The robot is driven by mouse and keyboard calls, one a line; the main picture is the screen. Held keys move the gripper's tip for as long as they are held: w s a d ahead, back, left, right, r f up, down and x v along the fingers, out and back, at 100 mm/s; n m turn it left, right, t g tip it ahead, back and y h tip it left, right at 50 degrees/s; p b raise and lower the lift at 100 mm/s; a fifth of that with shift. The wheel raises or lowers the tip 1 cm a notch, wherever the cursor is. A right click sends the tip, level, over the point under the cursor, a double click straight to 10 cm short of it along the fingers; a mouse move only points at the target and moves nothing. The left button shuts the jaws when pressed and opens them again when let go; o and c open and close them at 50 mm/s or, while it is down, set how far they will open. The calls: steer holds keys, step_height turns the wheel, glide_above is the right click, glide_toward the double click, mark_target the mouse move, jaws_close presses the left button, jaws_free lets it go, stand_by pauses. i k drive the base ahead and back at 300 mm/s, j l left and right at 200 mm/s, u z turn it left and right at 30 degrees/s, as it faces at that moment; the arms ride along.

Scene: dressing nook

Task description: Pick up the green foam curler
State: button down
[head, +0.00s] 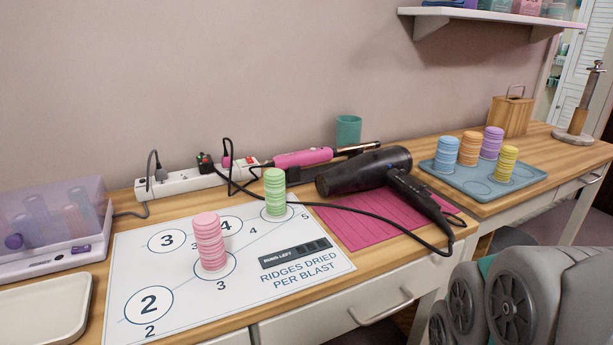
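The green foam curler (275,192) is a ridged cylinder standing upright on the white printed sheet (135,262). It stands on a circle near the sheet's back right corner, beside the printed 5. A black cord runs close to its base. A pink foam curler (209,242) stands upright to its front left, on the circle by the 3. Grey rounded parts of my arm show at the bottom right, well apart from the green curler. My gripper's fingertips are not in view.
A black hair dryer (365,172) lies on a magenta mat (350,230) right of the curler. A pink styling tool (302,158) and a power strip (180,182) lie behind. A blue tray (448,179) holds several curlers. A purple clear-lidded case (50,220) stands left.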

mark_target(274, 178)
steer(key=u, duration=0.95)
steer(key=l+u, duration=0.25)
steer(key=u, duration=0.2)
steer(key=k+l+u, duration=0.15)
steer(key=u, duration=0.25)
steer(key=k+l+u, duration=0.15)
steer(key=u, duration=0.3)
steer(key=k+l+u, duration=0.2)
steer(key=u, duration=0.2)
steer(key=k+l+u, duration=0.25)
steer(key=j+z, duration=0.1)
steer(key=z, duration=0.15)
